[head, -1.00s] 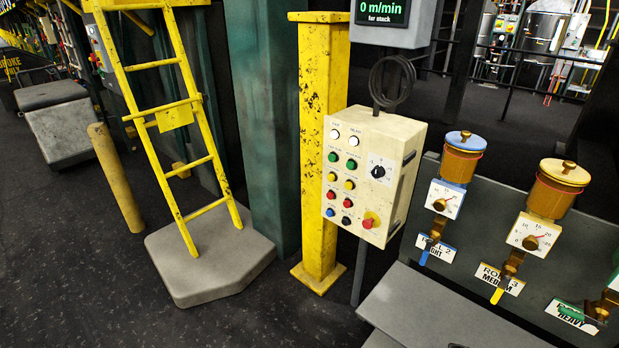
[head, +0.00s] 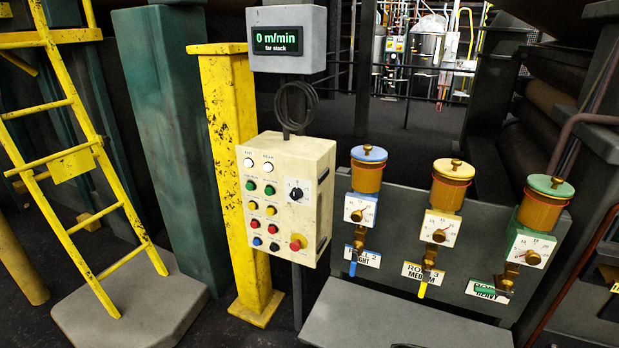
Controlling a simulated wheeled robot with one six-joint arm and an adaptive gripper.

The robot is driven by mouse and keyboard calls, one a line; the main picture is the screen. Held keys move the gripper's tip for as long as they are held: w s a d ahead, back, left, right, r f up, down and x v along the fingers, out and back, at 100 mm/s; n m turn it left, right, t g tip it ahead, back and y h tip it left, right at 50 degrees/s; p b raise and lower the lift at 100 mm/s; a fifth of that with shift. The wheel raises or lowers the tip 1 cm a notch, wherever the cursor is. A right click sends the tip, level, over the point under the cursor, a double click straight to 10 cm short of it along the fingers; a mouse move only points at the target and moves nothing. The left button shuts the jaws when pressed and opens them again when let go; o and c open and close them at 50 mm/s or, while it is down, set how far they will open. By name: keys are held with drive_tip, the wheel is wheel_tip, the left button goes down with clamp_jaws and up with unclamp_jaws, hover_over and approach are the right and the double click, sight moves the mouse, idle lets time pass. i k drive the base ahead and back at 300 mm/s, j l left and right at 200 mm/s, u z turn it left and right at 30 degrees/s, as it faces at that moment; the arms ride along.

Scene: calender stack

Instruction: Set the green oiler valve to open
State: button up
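The green oiler (head: 543,207) is the rightmost of three oilers on a dark grey panel. It has a green lid, an amber cup and a green body with a white dial (head: 530,250). Below the dial is its brass valve (head: 508,275). The valve's green handle (head: 486,289) points left, roughly level, across a white label reading HEAVY. The yellow oiler (head: 450,185) and the blue oiler (head: 367,176) stand left of it. The yellow handle (head: 422,290) and the blue handle (head: 353,267) both point down. My gripper is not in view.
A cream control box (head: 285,195) with coloured buttons and a knob stands left of the oilers, under a display (head: 286,40) reading 0 m/min. A grey ledge (head: 400,320) lies below the oilers. A yellow post (head: 232,180) and ladder (head: 75,160) stand at left.

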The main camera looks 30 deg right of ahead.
sight(493, 291)
drive_tip(key=l+z, duration=0.15)
drive_tip(key=z, duration=1.1)
drive_tip(key=i+j, duration=0.05)
drive_tip(key=j, duration=0.05)
